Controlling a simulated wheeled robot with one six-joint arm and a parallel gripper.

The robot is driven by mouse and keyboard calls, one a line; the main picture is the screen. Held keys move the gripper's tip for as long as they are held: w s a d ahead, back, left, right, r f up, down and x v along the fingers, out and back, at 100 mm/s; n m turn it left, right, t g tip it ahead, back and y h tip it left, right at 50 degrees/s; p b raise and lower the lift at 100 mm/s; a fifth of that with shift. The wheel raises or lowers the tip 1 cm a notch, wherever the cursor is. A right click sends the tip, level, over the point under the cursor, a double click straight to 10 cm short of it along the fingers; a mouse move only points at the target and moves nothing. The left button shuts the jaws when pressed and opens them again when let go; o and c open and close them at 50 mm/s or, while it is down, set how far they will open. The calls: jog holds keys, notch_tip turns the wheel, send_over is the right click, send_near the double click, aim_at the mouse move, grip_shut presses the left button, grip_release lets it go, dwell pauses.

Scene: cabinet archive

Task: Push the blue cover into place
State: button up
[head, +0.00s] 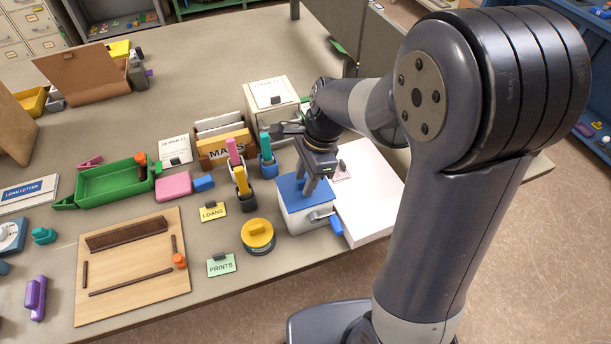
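The blue cover (289,189) lies on top of a small white box (302,218) near the table's front edge. My gripper (304,188) points down at the cover from above, with its fingertips at or just over the blue surface. The two fingers show a little apart with blue between them. I cannot tell whether they grip a part of the cover or only touch it. A grey metal piece (320,215) and a small blue block (336,226) show at the box's front right.
A white slab (370,205) lies right of the box. A yellow round tin (258,237), a LOANS card (213,211) and pen cups (245,198) stand to the left. A green tray (112,184) and a wooden board (133,280) lie farther left.

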jog(key=shift+p+v, duration=2.25)
jog(key=shift+v, duration=0.3)
jog(key=b+v, duration=0.1)
jog(key=v, duration=0.9)
jog(key=shift+d+r, duration=0.15)
jog(key=shift+r, duration=0.2)
jog(key=x, duration=1.2)
jog(key=shift+b+x, duration=0.9)
